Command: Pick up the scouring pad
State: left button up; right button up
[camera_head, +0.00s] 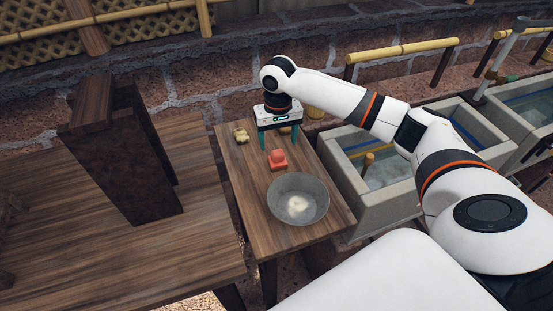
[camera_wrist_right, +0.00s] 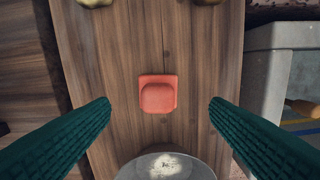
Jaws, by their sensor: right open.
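A small red-orange object (camera_head: 278,160), which looks like the scouring pad, lies on a narrow wooden table. In the right wrist view the pad (camera_wrist_right: 158,94) shows as a rounded block on a squarish base, in the middle between the fingers. My right gripper (camera_head: 279,143) is open and empty, pointing down above and slightly behind the pad in the head view. Its green ribbed fingers (camera_wrist_right: 160,104) stand wide apart on either side of the pad and do not touch it. My left gripper is not in view.
A grey bowl (camera_head: 316,205) with something pale inside stands just in front of the pad. A yellowish lump (camera_head: 241,135) lies at the table's far left, and a brownish item (camera_head: 286,130) is partly hidden behind the gripper. Stone basins (camera_head: 341,180) stand to the right.

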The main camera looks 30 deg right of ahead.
aim_at(277, 150)
notch_tip(277, 150, down, 2)
jog(key=shift+w+a+f+p, duration=0.1)
jog(key=shift+f+p, duration=0.2)
jog(key=shift+f, duration=2.45)
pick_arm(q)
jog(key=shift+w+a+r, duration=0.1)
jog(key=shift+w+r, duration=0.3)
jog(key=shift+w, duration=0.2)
pick_arm(e)
jog(key=shift+c, duration=0.5)
jog(key=c, duration=1)
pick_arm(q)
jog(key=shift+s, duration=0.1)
pick_arm(e)
jog(key=shift+r, duration=0.1)
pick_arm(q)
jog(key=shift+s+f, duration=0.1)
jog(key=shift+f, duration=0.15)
pick_arm(e)
notch_tip(277, 150, up, 10)
jog(key=shift+f, duration=0.1)
